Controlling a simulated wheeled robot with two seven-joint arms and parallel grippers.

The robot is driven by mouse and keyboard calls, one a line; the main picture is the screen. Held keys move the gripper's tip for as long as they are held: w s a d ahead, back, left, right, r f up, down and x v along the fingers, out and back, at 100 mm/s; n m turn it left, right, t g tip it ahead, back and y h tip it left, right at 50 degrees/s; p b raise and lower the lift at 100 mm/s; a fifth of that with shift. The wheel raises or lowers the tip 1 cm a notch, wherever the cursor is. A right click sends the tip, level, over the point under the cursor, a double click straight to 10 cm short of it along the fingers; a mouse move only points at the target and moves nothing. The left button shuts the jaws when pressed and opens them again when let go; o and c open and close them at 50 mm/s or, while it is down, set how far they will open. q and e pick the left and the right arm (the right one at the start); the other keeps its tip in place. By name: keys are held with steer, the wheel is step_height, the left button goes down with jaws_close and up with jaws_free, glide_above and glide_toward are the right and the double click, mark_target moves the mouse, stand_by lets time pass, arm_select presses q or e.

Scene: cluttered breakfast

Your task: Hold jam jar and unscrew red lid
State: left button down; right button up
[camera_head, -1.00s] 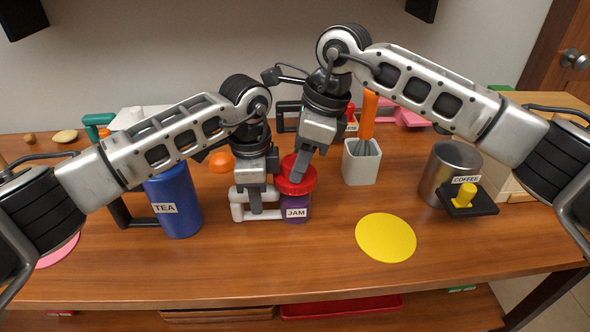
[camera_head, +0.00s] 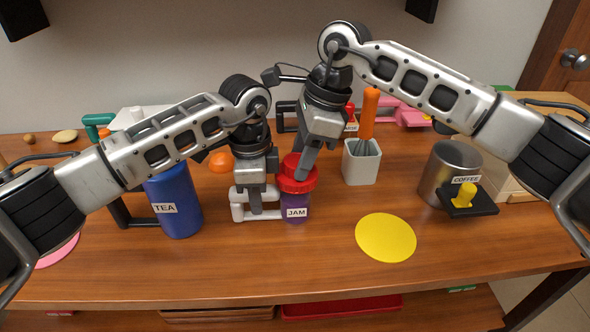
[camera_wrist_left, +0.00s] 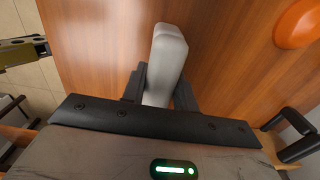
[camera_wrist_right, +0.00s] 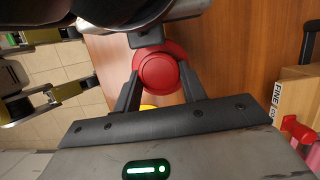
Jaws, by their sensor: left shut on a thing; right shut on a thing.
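The jam jar (camera_head: 295,207) is purple with a white JAM label and stands upright on the table. Its red lid (camera_head: 299,181) sits on top; it also shows in the right wrist view (camera_wrist_right: 158,72). My left gripper (camera_head: 257,207) is shut on the jar's white handle (camera_head: 238,206), left of the jar; the handle also shows between the fingers in the left wrist view (camera_wrist_left: 166,62). My right gripper (camera_head: 301,174) reaches down from above and is shut on the red lid. Its fingers hide part of the lid. I cannot tell how tight the lid sits.
A blue TEA canister (camera_head: 174,203) stands left of the jar. A yellow disc (camera_head: 386,237) lies to the right. A white holder (camera_head: 361,164) with an orange-handled whisk (camera_head: 369,115) and a metal COFFEE canister (camera_head: 447,172) stand behind it. The table's front strip is clear.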

mark_target(290, 161)
arm_select(q)
steer(key=shift+s+a+f, duration=0.1)
arm_select(e)
steer(key=shift+s+a+r, duration=0.35)
steer(key=shift+r, duration=0.3)
steer(key=shift+w+r, duration=0.1)
steer(key=shift+r, duration=0.5)
arm_select(q)
steer(key=shift+f, duration=0.1)
arm_select(e)
steer(key=shift+r, duration=0.3)
jaws_close()
arm_select(q)
steer(key=shift+a, duration=0.15)
arm_select(e)
steer(key=shift+r, duration=1.7)
arm_select(q)
steer(key=c, duration=1)
jaws_free()
arm_select(e)
steer(key=shift+d, duration=0.1)
steer(key=shift+w, duration=0.1)
